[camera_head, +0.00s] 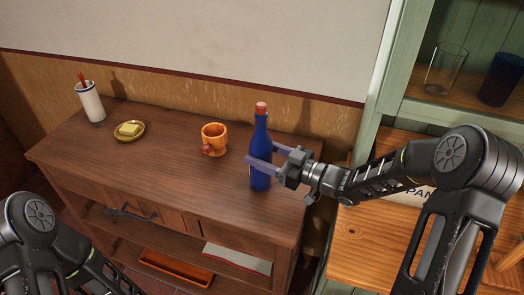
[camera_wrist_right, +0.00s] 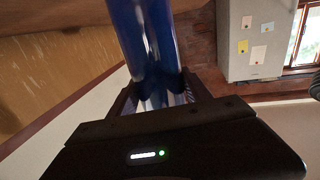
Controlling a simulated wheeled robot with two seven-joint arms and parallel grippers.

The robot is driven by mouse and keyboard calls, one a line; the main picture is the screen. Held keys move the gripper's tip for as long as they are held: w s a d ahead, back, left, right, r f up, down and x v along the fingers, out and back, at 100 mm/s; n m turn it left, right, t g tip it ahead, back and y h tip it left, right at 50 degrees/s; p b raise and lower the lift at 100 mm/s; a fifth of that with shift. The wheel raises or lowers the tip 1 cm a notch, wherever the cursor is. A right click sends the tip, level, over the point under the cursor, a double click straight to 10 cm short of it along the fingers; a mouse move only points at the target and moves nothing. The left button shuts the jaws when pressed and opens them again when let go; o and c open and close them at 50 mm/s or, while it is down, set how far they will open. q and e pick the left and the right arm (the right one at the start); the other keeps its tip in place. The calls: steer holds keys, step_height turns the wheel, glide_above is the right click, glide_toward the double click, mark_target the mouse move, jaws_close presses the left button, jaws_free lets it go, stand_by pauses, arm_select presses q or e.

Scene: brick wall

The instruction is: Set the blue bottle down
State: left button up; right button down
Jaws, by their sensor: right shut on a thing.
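The blue bottle (camera_head: 260,140) with a red cap stands upright at the right part of the wooden cabinet top (camera_head: 170,150). My right gripper (camera_head: 264,156) reaches in from the right and is shut on the bottle's body. The right wrist view also shows the blue bottle (camera_wrist_right: 148,45) between the fingers. Whether the bottle's base touches the cabinet top is hard to tell. My left arm shows at the lower left of the head view, but its gripper is out of view.
An orange mug (camera_head: 214,138) stands left of the bottle. A yellow dish (camera_head: 129,131) and a white cup with a red item (camera_head: 91,104) are further left. A green shelf unit with a glass (camera_head: 446,68) stands at right. The front middle of the top is clear.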

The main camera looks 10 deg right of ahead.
mark_target(271, 157)
steer(key=shift+w+d, duration=0.1)
steer(key=shift+w, duration=0.05)
steer(key=shift+f+b, duration=0.3)
steer(key=shift+c, duration=2.3)
jaws_free()
steer(key=shift+r, duration=0.1)
steer(key=shift+r+p, duration=0.25)
steer(key=shift+p, duration=0.15)
steer(key=shift+b+v, duration=1.15)
steer(key=shift+v, duration=2.65)
